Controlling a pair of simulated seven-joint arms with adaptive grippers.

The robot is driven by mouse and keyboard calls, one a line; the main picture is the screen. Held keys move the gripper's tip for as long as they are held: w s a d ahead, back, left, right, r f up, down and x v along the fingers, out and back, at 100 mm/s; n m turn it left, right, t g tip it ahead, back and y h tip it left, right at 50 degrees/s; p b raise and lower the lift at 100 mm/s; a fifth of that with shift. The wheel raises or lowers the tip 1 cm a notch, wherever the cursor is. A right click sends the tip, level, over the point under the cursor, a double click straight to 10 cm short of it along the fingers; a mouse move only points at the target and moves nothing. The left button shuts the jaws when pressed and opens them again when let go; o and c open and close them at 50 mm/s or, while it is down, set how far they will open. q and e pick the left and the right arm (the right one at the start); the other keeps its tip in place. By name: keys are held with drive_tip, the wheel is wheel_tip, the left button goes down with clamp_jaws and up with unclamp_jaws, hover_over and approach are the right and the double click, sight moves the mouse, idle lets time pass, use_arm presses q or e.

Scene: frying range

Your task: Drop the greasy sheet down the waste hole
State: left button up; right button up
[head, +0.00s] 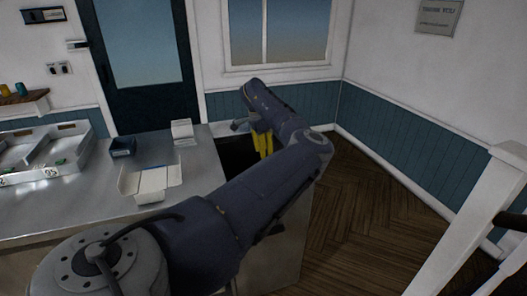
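My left gripper (263,144), with yellow fingers pointing down, hangs over the right end of the steel counter (90,210). Its fingers look close together, and I cannot tell whether they are open or shut. No sheet shows clearly between them. A dark opening (234,153) lies in the counter just left of and beneath the gripper; it looks like the waste hole, and my arm hides part of it. I cannot make out a greasy sheet for certain. My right gripper is not in view.
An open white paper box (153,180) lies on the counter, with a small dark box (122,147) and a white stack (182,131) behind it. A metal tray unit (45,152) stands at the left. Wooden floor (350,215) is clear at the right, before a white post (468,225).

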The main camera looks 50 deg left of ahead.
use_arm(q)
drive_tip(key=shift+r, duration=0.1)
wheel_tip(320, 180, up, 12)
drive_tip(key=a, duration=0.1)
drive_tip(key=shift+s+a, duration=0.2)
drive_tip(key=shift+s, duration=0.25)
drive_tip(key=shift+f, duration=0.2)
